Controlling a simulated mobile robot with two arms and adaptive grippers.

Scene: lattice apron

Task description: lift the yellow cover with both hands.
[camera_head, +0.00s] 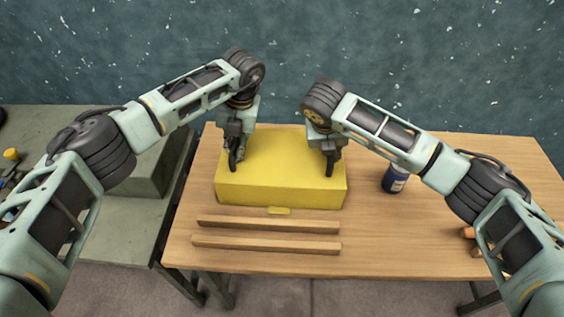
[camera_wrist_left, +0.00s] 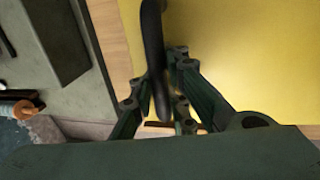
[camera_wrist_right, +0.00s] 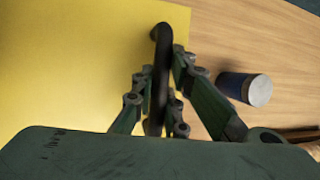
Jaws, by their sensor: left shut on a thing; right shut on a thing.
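My left gripper (camera_head: 234,165) is shut on a dark handle (camera_wrist_left: 153,50) at the cover's left side. My right gripper (camera_head: 329,168) is shut on a dark handle (camera_wrist_right: 161,50) at its right side. The cover's yellow top also shows in the left wrist view (camera_wrist_left: 255,60) and the right wrist view (camera_wrist_right: 70,70). Whatever is under the cover is hidden.
Two wooden strips (camera_head: 268,225) lie on the wooden table (camera_head: 400,240) in front of the cover. A dark blue can (camera_head: 395,179) stands to the right. Orange-brown items (camera_head: 468,233) lie partly behind my right arm. A grey bench (camera_head: 125,235) stands at the left.

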